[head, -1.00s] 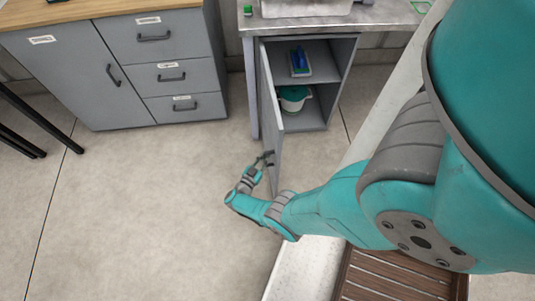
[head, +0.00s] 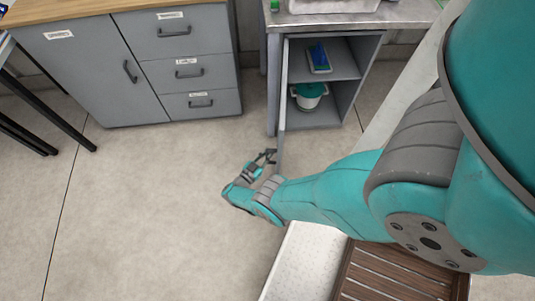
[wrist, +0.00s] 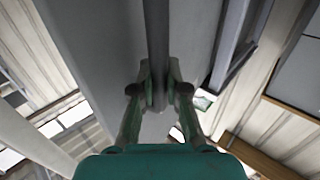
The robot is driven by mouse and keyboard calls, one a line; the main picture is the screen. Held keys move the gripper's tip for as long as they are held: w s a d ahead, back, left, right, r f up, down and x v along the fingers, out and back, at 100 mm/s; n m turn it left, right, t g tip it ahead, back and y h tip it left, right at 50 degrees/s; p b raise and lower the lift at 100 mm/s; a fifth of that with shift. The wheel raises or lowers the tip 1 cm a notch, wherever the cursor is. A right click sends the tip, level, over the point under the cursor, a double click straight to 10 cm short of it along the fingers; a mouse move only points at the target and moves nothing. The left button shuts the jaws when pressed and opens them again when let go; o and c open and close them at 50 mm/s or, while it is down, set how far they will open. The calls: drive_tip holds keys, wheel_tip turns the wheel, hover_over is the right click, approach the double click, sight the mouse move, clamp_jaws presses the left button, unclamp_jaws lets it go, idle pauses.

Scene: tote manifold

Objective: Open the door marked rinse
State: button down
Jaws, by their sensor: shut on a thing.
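The grey cabinet door (head: 283,105) under the metal counter stands wide open and shows nearly edge-on in the head view. Any mark on it is not readable. My gripper (head: 266,158) is at the door's near end, on its left side. In the wrist view my gripper (wrist: 159,97) has its two fingers shut on the dark bar handle (wrist: 157,45), with the grey door face (wrist: 110,45) behind it. The open cabinet (head: 345,88) shows its shelf inside.
A blue item (head: 319,57) lies on the shelf, with a green-and-white pot (head: 308,94) below. A grey drawer unit (head: 130,75) with a wooden top stands at the left. The floor (head: 150,200) between is clear. A slatted brown crate (head: 390,275) is at the front.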

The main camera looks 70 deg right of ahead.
drive_tip(key=shift+w, duration=0.5)
drive_tip(key=c, duration=1.2)
unclamp_jaws()
drive_tip(key=shift+a+r, duration=0.1)
drive_tip(key=shift+r, duration=0.05)
